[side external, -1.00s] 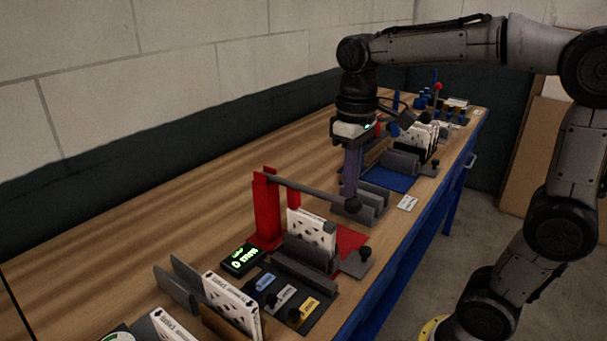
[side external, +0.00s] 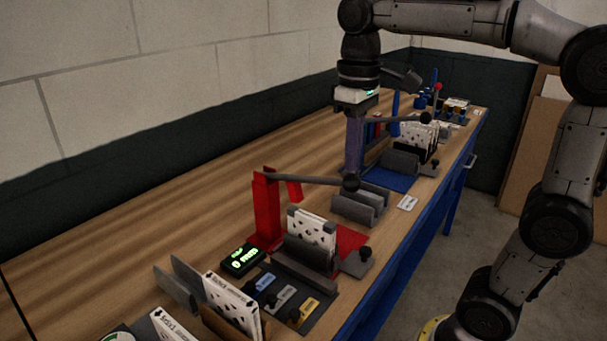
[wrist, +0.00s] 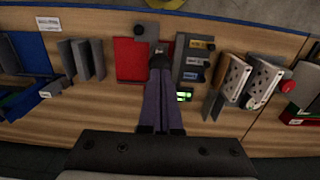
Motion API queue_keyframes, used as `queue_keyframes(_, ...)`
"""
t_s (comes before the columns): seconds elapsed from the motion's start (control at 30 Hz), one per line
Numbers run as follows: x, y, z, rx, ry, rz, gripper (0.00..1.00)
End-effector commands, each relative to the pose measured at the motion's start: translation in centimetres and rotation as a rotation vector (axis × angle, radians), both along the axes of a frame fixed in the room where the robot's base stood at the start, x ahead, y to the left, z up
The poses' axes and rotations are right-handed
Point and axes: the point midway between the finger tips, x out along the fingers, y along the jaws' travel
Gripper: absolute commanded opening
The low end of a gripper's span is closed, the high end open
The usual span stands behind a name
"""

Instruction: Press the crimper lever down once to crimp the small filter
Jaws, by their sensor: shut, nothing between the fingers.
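The crimper has a red post (side external: 267,210) and a grey lever (side external: 305,180) with a dark knob at its end. The lever is nearly level, and a red piece (side external: 294,190) hangs from it above the filter. In the wrist view my fingers (wrist: 160,75) hide most of the lever and the filter.
A small display with green text (side external: 242,260) sits beside the post. Labelled blocks (side external: 284,297) and boxed filters (side external: 232,303) stand in front. Grey holders (side external: 360,205) and a blue mat (side external: 390,180) lie behind. Table left of the crimper is clear.

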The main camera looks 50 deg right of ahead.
Motion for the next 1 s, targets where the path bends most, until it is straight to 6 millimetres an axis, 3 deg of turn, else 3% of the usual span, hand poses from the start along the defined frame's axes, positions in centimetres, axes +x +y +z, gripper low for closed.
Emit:
queue_keyframes(0.53, 0.1, 0.0, 4.0, 0.0, -0.004, 0.0, 0.0)
queue_keyframes(1.0, -0.1, 0.1, 4.7, -0.001, -0.009, 0.002, 0.0)
